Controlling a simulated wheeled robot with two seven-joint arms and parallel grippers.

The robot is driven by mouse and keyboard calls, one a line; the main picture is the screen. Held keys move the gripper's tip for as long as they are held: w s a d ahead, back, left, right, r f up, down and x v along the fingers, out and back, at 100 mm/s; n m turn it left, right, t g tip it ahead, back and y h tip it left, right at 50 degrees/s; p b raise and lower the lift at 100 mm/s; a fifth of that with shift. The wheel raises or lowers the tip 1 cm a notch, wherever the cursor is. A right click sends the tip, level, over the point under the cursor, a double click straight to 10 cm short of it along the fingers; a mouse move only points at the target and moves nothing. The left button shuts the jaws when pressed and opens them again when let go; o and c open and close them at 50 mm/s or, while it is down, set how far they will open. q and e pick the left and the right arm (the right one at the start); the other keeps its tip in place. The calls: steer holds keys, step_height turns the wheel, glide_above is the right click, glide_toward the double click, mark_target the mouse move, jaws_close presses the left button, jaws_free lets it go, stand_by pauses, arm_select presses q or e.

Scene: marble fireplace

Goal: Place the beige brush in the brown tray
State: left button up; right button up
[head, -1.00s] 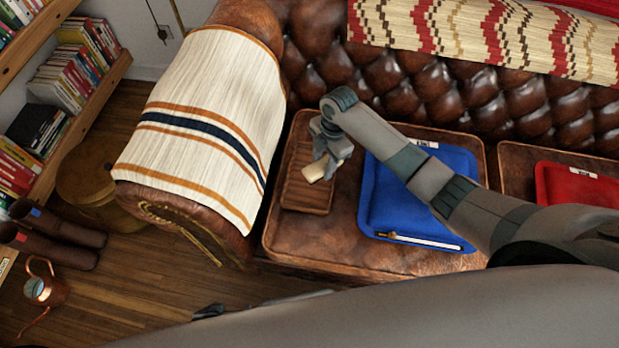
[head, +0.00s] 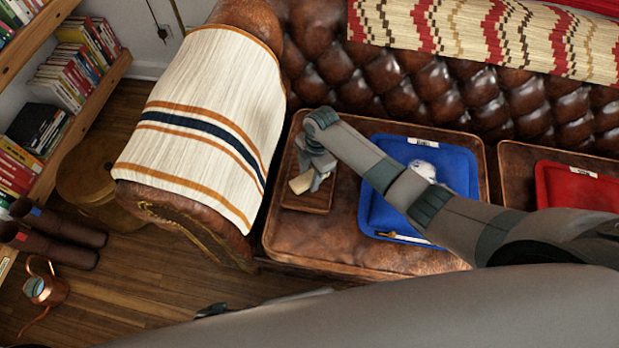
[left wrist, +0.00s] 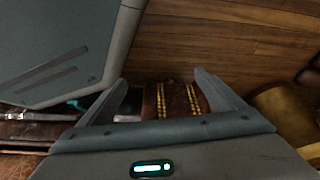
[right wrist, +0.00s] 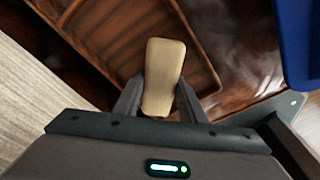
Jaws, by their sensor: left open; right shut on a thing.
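The beige brush (head: 301,183) is held by my right gripper (head: 318,180) over the brown tray (head: 309,206) in the head view. In the right wrist view the brush (right wrist: 164,72) stands out from between the closed fingers (right wrist: 160,100), with the wooden tray (right wrist: 112,28) beneath it. I cannot tell whether the brush touches the tray. The tray lies on the left seat cushion; the gripper and brush hide part of it. My left gripper (left wrist: 160,85) is open and empty, away from the tray; only a dark bit of it (head: 208,311) shows low in the head view.
A blue tray (head: 378,214) lies right of the brown tray, holding a white object (head: 423,169) and a thin stick-like item (head: 400,237). A red tray (head: 580,205) is on the right cushion. The sofa arm with a striped cloth (head: 205,110) rises close on the left.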

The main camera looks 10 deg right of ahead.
steer(key=shift+f, duration=0.65)
steer(key=o, duration=1)
arm_select(q)
steer(key=shift+a, duration=0.45)
arm_select(e)
steer(key=shift+o, duration=0.2)
arm_select(q)
steer(key=shift+d+r, duration=0.1)
steer(key=shift+d, duration=0.1)
